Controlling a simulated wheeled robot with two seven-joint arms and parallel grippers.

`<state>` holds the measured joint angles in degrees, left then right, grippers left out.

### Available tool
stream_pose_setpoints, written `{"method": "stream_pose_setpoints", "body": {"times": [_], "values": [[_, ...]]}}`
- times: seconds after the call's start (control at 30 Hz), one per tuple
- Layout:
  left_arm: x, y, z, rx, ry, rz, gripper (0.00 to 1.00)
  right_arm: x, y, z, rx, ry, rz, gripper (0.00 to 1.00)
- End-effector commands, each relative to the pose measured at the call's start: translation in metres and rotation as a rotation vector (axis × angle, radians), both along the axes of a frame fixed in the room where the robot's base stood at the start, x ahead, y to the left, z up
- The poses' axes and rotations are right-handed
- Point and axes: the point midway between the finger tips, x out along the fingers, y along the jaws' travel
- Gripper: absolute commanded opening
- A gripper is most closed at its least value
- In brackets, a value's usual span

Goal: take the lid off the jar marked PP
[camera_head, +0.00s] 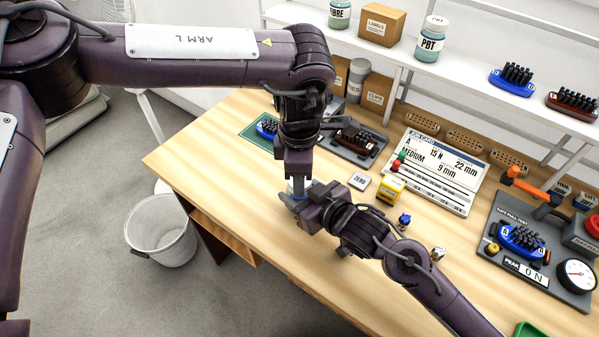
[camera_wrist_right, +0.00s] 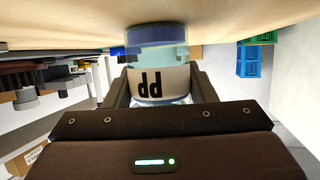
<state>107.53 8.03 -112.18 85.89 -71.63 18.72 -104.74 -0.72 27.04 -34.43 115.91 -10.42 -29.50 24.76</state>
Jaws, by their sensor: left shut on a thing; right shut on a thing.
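The jar marked PP (camera_wrist_right: 158,80) shows upside down in the right wrist view, with clear bluish glass and a cream label. My right gripper (camera_wrist_right: 159,92) is shut around its sides.
The wooden table (camera_head: 240,200) holds a job card board (camera_head: 437,170), a yellow box (camera_head: 390,189), a small blue item (camera_head: 404,221) and a pull-test rig (camera_head: 535,245). A PBT jar (camera_head: 432,40) stands on the shelf. A white bin (camera_head: 160,232) stands on the floor.

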Motion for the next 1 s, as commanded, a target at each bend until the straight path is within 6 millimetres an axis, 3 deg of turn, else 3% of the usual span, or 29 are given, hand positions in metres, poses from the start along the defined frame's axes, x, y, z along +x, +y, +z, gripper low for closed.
{"method": "stream_pose_setpoints", "body": {"times": [0.13,0.17,0.3,0.67,1.0], "values": [[0.0,0.0,0.0,-0.001,0.0,-0.003,0.16,0.0,0.0,0.0,0.0,0.0,0.0,0.0],[0.0,0.0,0.0,-0.001,0.0,-0.003,0.47,0.0,0.0,0.0,0.0,0.0,0.0,0.0],[0.0,0.0,0.0,-0.001,0.0,-0.004,0.65,0.0,0.0,0.0,0.0,0.0,0.0,0.0],[0.0,0.0,0.005,-0.001,-0.002,-0.005,0.65,0.0,0.0,0.0,0.0,0.0,0.0,0.0],[0.0,0.0,0.044,-0.001,-0.001,-0.004,0.62,0.0,0.0,0.0,0.0,0.0,0.0,0.0]]}}
